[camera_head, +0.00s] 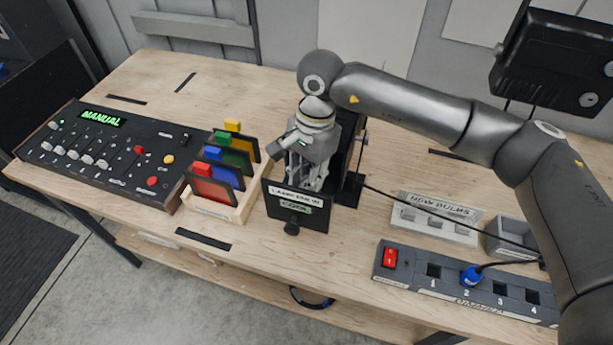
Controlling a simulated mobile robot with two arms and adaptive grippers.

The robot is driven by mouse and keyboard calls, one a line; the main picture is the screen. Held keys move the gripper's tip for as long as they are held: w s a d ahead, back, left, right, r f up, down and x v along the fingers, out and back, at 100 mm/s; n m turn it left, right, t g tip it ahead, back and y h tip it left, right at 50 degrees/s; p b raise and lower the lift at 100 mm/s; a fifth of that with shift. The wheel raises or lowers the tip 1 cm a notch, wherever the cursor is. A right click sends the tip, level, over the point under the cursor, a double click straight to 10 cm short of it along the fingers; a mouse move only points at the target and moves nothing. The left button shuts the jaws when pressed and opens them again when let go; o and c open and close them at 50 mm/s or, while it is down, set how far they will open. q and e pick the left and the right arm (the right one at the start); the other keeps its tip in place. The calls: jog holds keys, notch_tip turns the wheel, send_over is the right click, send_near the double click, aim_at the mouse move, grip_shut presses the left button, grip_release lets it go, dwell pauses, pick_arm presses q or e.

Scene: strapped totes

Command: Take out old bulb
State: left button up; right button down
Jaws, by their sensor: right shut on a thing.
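My right gripper (305,178) reaches down into the top of the housing from above. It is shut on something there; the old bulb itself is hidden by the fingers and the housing. My right arm comes in from the right side. A tray marked "NEW BULBS" (437,217) lies to the right of the housing. My left gripper is not in view.
A control panel (105,150) reading "MANUAL" and a wooden rack (222,207) of coloured filters stand at the left. A power strip (460,283) with a red switch and a blue plug lies at the front right, near a small grey bin (510,240).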

aim_at(304, 178)
jog(key=shift+r+p, duration=0.55)
jog(key=shift+r, duration=1.95)
